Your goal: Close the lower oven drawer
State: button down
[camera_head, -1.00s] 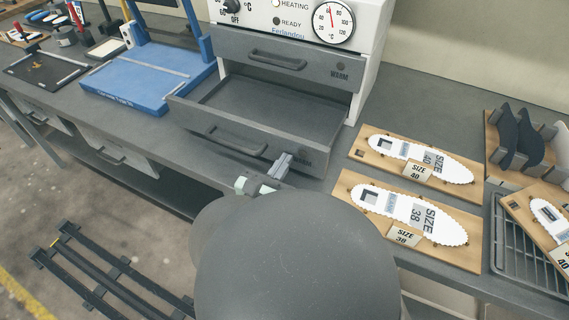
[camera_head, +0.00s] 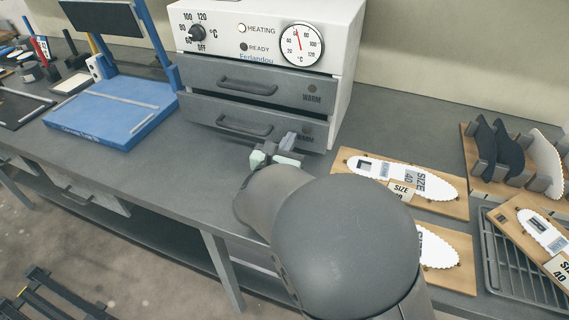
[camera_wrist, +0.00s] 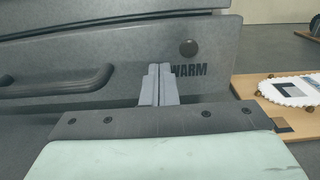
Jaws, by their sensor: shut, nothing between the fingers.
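The lower oven drawer (camera_head: 222,117) is a grey front with a dark handle, in the head view below the upper drawer. It looks flush or nearly flush with the upper drawer front (camera_head: 290,92). My gripper (camera_head: 288,141) is shut and empty, at the right part of the lower drawer front. In the wrist view the shut fingers (camera_wrist: 157,84) are up against or very close to the lower drawer front (camera_wrist: 215,65), beside the word WARM and right of the handle (camera_wrist: 60,84). I cannot tell whether they touch.
The white oven body (camera_head: 352,60) stands on the grey bench (camera_head: 180,165). A blue press (camera_head: 110,112) is to the left. Wooden boards (camera_head: 455,207) with white insole templates, an insole rack (camera_head: 470,150) and a wire tray (camera_head: 490,262) are to the right.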

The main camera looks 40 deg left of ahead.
aim_at(295, 130)
jog(key=x, duration=0.3)
jog(key=shift+w+a, duration=0.15)
jog(key=shift+w+r, duration=0.15)
jog(key=shift+r, duration=0.1)
jog(key=shift+w+r, duration=0.1)
jog(key=shift+b, duration=0.3)
